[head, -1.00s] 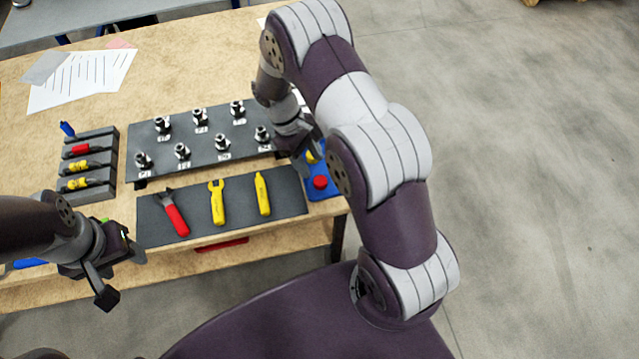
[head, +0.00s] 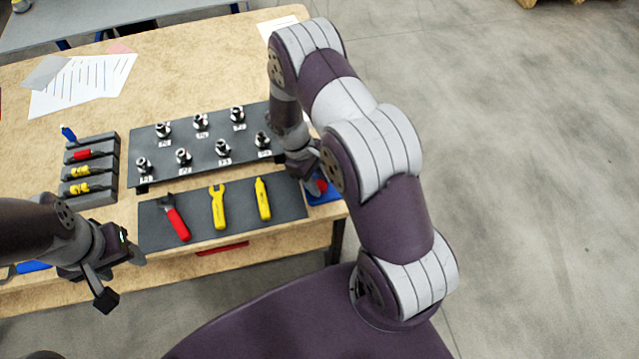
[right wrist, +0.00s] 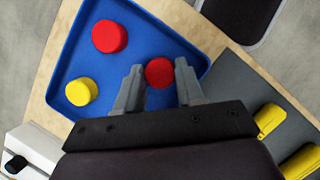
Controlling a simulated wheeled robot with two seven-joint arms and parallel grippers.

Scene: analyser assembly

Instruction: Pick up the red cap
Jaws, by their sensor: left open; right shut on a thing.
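In the right wrist view, my right gripper (right wrist: 159,78) is shut on a red cap (right wrist: 159,71), which sits between the fingertips over the blue tray (right wrist: 60,85). I cannot tell whether this cap still touches the tray floor. A second red cap (right wrist: 109,36) and a yellow cap (right wrist: 81,92) stand apart in the tray. In the head view, my right gripper (head: 312,181) is at the blue tray (head: 327,197) and hides much of it. My left gripper (head: 122,274) is open and empty by the table's front edge at the left.
A dark mat (head: 290,209) with red and yellow tools lies left of the tray. Behind it is a dark rack (head: 205,150) with several metal fittings. A grey holder (head: 103,200) with coloured tools stands further left. Papers (head: 85,85) lie at the back left.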

